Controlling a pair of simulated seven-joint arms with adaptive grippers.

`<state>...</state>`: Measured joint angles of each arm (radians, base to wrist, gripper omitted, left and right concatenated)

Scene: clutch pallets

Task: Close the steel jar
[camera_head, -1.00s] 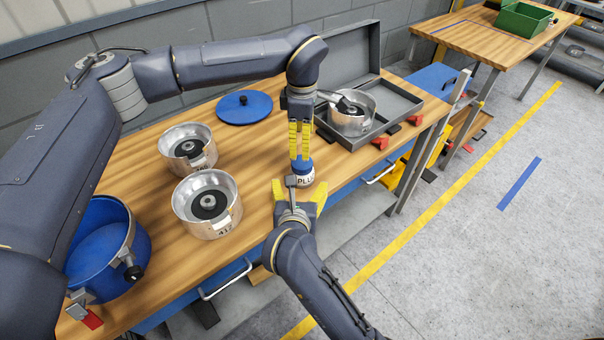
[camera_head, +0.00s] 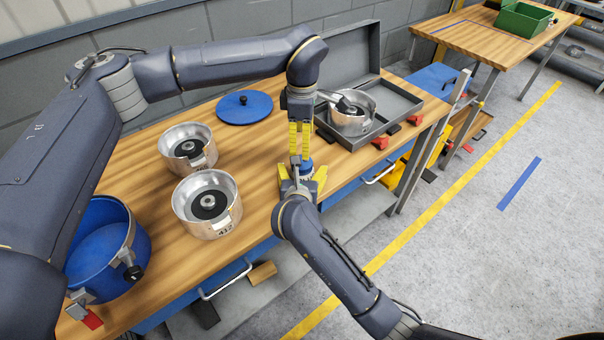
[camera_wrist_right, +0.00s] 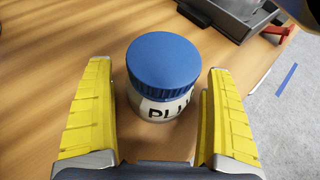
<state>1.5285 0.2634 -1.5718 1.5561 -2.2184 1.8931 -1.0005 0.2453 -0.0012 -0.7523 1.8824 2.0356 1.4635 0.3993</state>
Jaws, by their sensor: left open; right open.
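The jar (camera_wrist_right: 165,107) stands on the table near its front edge, with a pale body and black letters starting "PLU". A ribbed blue lid (camera_wrist_right: 162,60) sits on its top; I cannot tell how tight it is. In the head view the jar is mostly hidden, with a bit of blue (camera_head: 305,168) showing. My right gripper (camera_head: 302,180) is open, with one yellow finger on each side of the jar and gaps to it in the wrist view. My left gripper (camera_head: 299,157) is open and points down just above the jar.
Two steel pots (camera_head: 226,226) (camera_head: 172,135) stand left of the jar. A flat blue pot lid (camera_head: 244,109) lies behind, and a blue pot (camera_head: 139,243) stands at front left. An open grey case (camera_head: 403,101) holding another steel pot (camera_head: 351,126) lies to the right.

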